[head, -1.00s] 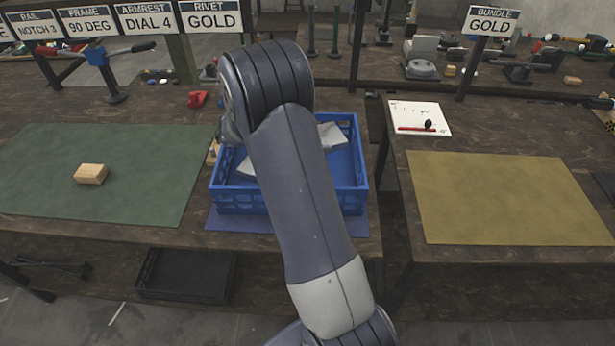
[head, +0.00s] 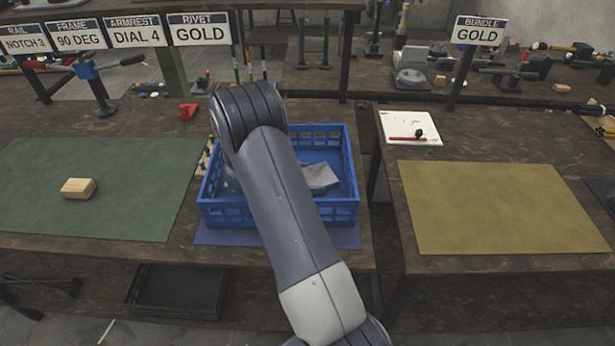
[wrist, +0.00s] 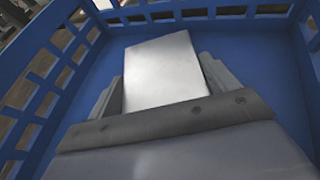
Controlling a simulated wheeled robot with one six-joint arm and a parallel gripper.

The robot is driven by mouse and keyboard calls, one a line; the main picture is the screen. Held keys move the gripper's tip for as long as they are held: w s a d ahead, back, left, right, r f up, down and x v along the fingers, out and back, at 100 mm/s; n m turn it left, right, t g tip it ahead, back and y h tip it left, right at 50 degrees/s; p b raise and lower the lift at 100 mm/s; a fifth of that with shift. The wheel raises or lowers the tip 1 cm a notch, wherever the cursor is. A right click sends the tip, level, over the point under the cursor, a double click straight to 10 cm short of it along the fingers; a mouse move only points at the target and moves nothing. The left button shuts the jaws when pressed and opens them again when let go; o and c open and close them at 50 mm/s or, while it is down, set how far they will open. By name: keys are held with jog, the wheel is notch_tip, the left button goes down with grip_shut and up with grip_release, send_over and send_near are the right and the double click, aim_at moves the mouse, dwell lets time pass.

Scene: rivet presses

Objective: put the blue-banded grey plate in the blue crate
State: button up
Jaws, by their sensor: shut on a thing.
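The blue crate (head: 335,212) stands on the middle bench, and its walls and floor fill much of the wrist view (wrist: 268,52). My gripper (wrist: 163,78) is shut on a pale grey plate (wrist: 165,62), which stands out between the two fingers, over the crate's blue floor. No blue band shows on the visible face. Whether the plate touches the floor I cannot tell. In the head view my arm crosses in front of the crate and hides most of the gripper. Grey shapes (head: 320,175) show inside the crate there; which is plate and which is gripper is unclear.
A green mat (head: 120,205) with a wooden block (head: 78,188) lies left of the crate. A yellow mat (head: 495,205) and a white board (head: 410,128) are on the right bench, across a gap. A red object (head: 187,111) sits behind the crate.

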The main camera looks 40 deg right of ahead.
jog(key=shift+f, duration=0.15)
jog(key=o, duration=1.4)
jog(key=shift+c, duration=0.2)
jog(key=shift+a+r, duration=0.2)
jog(key=shift+r, duration=0.05)
jog(key=b+v, duration=0.1)
jog(key=v, duration=1)
jog(key=shift+w+a+r, duration=0.1)
jog(key=shift+a, duration=0.2)
